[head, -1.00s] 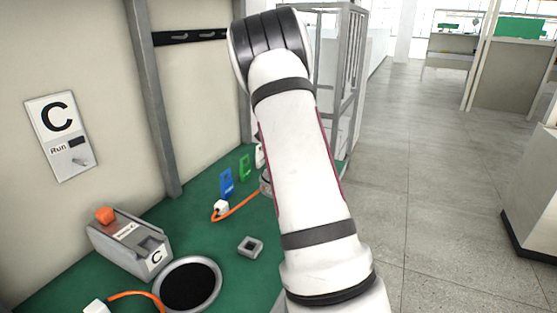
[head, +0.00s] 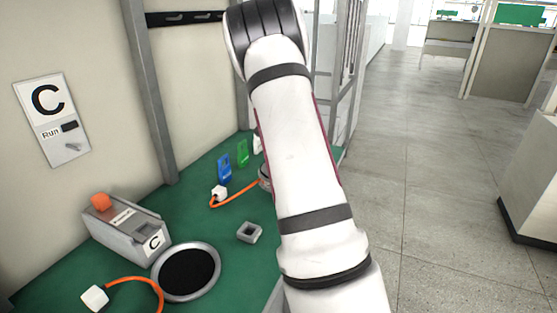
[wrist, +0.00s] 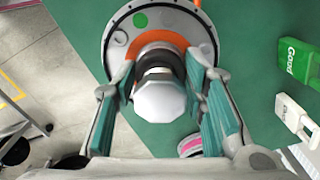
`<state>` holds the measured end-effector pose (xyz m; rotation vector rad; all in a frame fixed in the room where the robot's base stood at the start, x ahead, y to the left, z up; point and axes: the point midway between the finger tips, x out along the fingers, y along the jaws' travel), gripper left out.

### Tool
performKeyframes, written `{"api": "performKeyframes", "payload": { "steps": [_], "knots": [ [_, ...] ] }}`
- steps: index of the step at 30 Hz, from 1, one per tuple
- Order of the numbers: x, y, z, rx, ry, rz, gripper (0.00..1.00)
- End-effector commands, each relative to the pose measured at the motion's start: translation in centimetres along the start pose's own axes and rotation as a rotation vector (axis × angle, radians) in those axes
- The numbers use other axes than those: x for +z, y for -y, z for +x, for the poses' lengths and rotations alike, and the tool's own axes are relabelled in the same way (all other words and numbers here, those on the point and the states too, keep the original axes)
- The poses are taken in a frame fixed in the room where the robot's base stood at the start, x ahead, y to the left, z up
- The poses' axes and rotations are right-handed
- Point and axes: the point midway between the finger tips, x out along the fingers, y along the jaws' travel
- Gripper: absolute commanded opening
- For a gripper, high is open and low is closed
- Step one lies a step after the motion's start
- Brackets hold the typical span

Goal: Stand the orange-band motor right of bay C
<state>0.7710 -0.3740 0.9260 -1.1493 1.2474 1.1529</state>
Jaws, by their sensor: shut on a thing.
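In the wrist view the motor (wrist: 118,60) is a wide grey round body with an orange band (wrist: 178,43) around the base of its hub. My gripper (wrist: 160,85) is shut on the dark and pale shaft above that band, one teal-padded finger on each side. In the head view my arm hides my gripper. Bay C is marked by a wall sign (head: 48,100) and a grey box (head: 125,232) with an orange button and a C label. A grey ring with a black centre (head: 187,271) lies to its right on the green surface.
A small grey square block (head: 249,232) stands right of the ring. Blue (head: 225,169) and green (head: 242,153) tags stand farther back, near an orange cable with a white plug (head: 219,193). Another white plug (head: 95,298) lies at front left. A pink-striped round thing (wrist: 190,146) is partly hidden.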

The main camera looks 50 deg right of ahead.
Motion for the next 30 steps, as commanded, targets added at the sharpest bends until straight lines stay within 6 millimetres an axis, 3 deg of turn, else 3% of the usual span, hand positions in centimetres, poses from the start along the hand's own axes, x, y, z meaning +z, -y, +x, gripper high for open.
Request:
{"api": "performKeyframes", "payload": {
  "steps": [30],
  "knots": [
    [-0.1, 0.1, 1.4, -0.004, -0.003, 0.000, 0.00]
  ]
}}
